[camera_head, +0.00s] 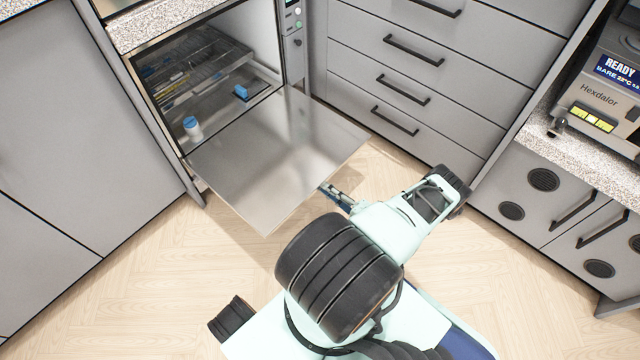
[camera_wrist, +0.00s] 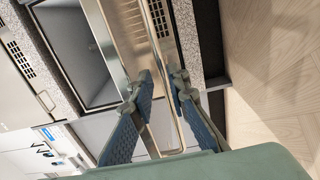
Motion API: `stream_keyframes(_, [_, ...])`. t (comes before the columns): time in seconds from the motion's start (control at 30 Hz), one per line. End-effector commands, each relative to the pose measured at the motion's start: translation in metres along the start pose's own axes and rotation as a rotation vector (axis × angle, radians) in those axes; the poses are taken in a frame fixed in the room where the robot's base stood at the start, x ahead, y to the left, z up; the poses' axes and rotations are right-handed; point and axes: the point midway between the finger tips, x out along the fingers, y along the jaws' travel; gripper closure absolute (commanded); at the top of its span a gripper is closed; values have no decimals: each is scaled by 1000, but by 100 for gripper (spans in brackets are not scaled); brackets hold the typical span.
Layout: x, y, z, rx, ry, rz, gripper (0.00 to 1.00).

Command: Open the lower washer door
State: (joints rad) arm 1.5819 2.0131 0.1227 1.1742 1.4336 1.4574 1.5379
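The lower washer door (camera_head: 280,155) is a flat steel panel. It is folded down, out from the washer's opening, and lies roughly level in the head view. My gripper (camera_head: 328,188) is at the door's front right edge, mostly hidden by my own arm. In the wrist view, its two blue ribbed fingers (camera_wrist: 163,88) are apart, on either side of a narrow steel bar or edge of the door (camera_wrist: 158,45). I see no firm grip on it, and contact is unclear.
Inside the washer are a wire rack (camera_head: 205,65), a blue-capped white bottle (camera_head: 192,127) and a small blue item (camera_head: 241,91). Drawers (camera_head: 430,75) stand to the right, with a Hexdalor machine (camera_head: 605,95) further right. Wood floor (camera_head: 150,275) is clear at the front left.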

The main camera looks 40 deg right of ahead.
Motion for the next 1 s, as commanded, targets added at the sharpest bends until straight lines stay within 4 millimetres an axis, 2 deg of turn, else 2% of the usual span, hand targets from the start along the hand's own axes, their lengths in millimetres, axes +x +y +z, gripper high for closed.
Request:
stream_keyframes(0.03, [-12,0,1,0,-4,-2,85])
stream_keyframes(0.2, [-47,0,1,0,-2,-2,85])
stream_keyframes(0.4, [-73,0,1,-1,-2,0,85])
stream_keyframes(0.57, [-78,0,0,0,0,1,85])
stream_keyframes(1.0, [-78,0,0,0,0,0,85])
